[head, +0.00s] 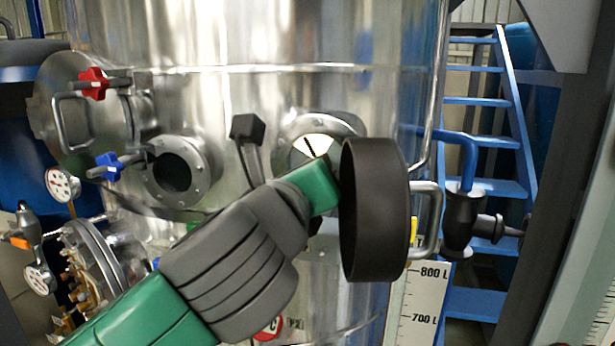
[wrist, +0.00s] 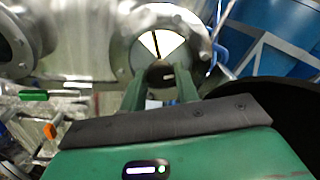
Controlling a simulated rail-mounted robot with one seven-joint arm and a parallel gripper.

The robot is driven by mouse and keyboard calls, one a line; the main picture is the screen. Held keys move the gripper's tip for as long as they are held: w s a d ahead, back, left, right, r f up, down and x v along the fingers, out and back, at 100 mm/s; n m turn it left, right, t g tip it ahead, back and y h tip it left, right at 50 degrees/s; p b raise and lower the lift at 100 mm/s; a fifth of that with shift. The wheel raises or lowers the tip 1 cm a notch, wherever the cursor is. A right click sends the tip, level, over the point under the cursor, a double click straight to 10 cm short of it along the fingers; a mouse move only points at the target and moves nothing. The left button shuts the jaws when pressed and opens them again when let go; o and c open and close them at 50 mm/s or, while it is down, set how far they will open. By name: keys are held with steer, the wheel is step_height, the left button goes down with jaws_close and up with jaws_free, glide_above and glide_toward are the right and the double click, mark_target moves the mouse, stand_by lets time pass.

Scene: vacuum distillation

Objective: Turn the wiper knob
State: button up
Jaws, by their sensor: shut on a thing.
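The wiper knob (wrist: 160,71) is a small dark rounded piece at the lower edge of the round sight glass (wrist: 162,47). In the wrist view my gripper (wrist: 160,84) has its two green fingers on either side of the knob and is shut on it. The dark wiper line shows across the bright glass above. In the head view the sight glass (head: 316,145) is partly covered from below by my arm, and the knob and fingertips are hidden.
The steel tank (head: 270,90) fills the middle. A second round port (head: 178,172), a red handle (head: 93,84), a blue handle (head: 107,166) and a pressure gauge (head: 62,185) are to the left. A dark lever (head: 247,128) stands near the sight glass. Blue stairs (head: 490,140) are at right.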

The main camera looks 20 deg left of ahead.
steer(key=n, duration=2.8)
steer(key=shift+f+n+b, duration=0.3)
steer(key=shift+b, duration=0.1)
steer(key=o, duration=0.9)
steer(key=shift+o, duration=0.2)
